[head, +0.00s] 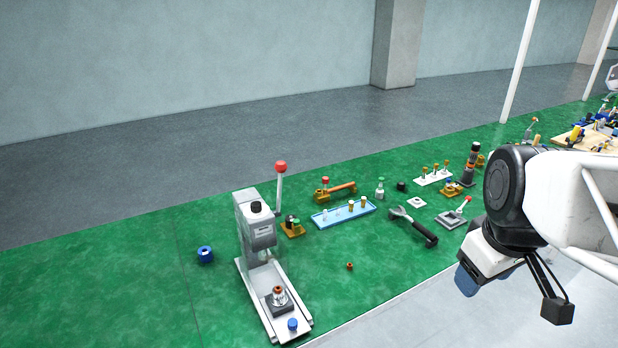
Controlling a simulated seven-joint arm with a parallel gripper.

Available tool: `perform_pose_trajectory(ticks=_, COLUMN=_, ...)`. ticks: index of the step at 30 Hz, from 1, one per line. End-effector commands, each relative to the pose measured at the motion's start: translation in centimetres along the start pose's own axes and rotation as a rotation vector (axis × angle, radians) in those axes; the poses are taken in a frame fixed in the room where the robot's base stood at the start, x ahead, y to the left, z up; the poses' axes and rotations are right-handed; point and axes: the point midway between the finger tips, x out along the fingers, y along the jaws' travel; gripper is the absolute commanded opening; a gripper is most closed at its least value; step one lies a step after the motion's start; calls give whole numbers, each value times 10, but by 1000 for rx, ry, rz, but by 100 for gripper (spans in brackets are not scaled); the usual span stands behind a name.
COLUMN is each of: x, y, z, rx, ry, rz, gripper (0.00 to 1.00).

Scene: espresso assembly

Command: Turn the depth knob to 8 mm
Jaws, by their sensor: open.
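A grey lever press (250,225) stands on the green mat, with a red-balled lever (281,168) raised at its right. I cannot tell which is the depth knob, and no scale marks are readable. A metal piece with a copper-coloured top (279,292) sits on the base. My gripper (556,308) is open, far right of the press and apart from it; its fingers are only partly visible.
A blue ring-shaped part (205,254) lies left of the press. A light-blue tray (343,214) with small pins, a wrench-like tool (414,227) and several small fixtures lie to the right. The green mat (100,290) is bare at the left.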

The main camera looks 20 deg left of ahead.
Motion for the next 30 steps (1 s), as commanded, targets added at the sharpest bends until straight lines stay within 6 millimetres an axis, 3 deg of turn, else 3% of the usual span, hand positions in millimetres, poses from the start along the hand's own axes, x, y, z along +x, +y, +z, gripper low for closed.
perform_pose_trajectory(ticks=8, x=-5, y=-10, z=-75, rx=-499, ry=-1, rz=-27, gripper=57)
perform_pose_trajectory(ticks=17, x=-5, y=-34, z=-155, rx=-1038, ry=10, rz=-52, gripper=57)
perform_pose_trajectory(ticks=30, x=6, y=-99, z=-269, rx=-1830, ry=44, rz=-86, gripper=57)
